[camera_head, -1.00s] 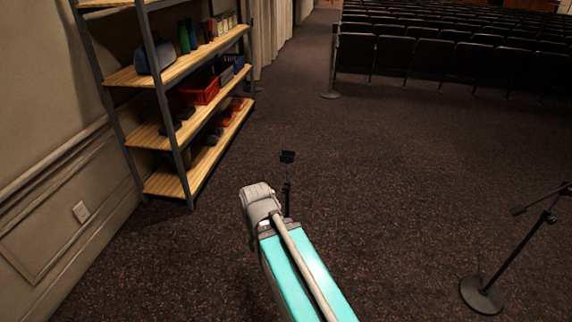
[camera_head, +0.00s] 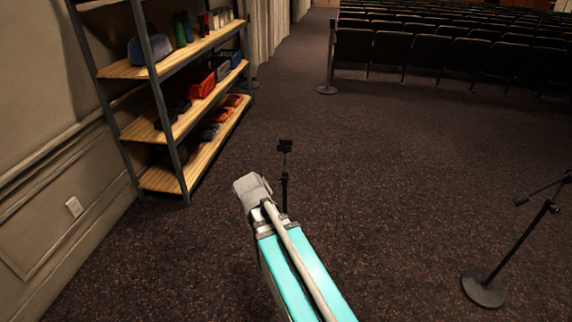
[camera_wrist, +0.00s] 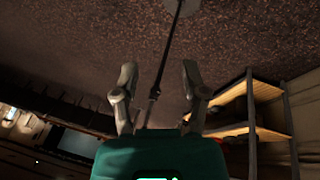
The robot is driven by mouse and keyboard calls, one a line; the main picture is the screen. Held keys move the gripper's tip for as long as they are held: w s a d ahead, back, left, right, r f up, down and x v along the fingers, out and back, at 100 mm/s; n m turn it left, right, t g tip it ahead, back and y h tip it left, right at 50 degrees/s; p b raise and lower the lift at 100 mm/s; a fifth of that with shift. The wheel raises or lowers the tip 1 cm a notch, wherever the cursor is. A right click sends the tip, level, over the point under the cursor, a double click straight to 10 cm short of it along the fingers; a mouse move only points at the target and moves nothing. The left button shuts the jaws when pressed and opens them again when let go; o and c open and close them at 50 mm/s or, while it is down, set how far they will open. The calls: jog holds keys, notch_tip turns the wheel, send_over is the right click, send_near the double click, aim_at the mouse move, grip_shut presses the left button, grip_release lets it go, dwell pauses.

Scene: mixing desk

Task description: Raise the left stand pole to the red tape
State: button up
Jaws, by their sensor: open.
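The left stand (camera_head: 285,179) is a thin dark pole with a small black head (camera_head: 285,146) on top, seen just beyond my arm in the head view. A thinner section shows between head and darker collar. My arm hides its lower part. In the wrist view, which looks inverted, the pole (camera_wrist: 168,45) runs from its round base (camera_wrist: 186,5) down between my gripper's fingers (camera_wrist: 159,70). A dark collar (camera_wrist: 155,94) lies between them. The fingers are open, with gaps on both sides of the pole. I cannot make out red tape in either view.
A second stand (camera_head: 509,250) with a boom and round base is at the right. A shelf unit (camera_head: 170,125) with boxes and bottles stands along the left wall. Rows of dark seats (camera_head: 430,55) and a barrier post (camera_head: 328,60) are at the back. Carpet between is clear.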

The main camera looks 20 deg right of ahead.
jog(key=w+d+f+m+t+h+b, duration=0.4)
jog(key=w+d+m+h+b, duration=0.15)
jog(key=w+d+b, duration=0.6)
jog(key=t+h+b, duration=0.4)
jog(key=t+b, duration=0.3)
jog(key=b, duration=0.2)
send_near(285, 157)
jog(key=shift+r+v, duration=0.15)
jog(key=shift+v, duration=0.65)
jog(key=shift+r+v, duration=0.15)
jog(key=shift+v, duration=0.65)
jog(key=shift+w, duration=0.2)
jog(key=x, duration=1.3)
jog(key=shift+w+d+f, duration=0.15)
jog(key=shift+d+f, duration=0.05)
jog(key=shift+f, duration=0.15)
grip_shut()
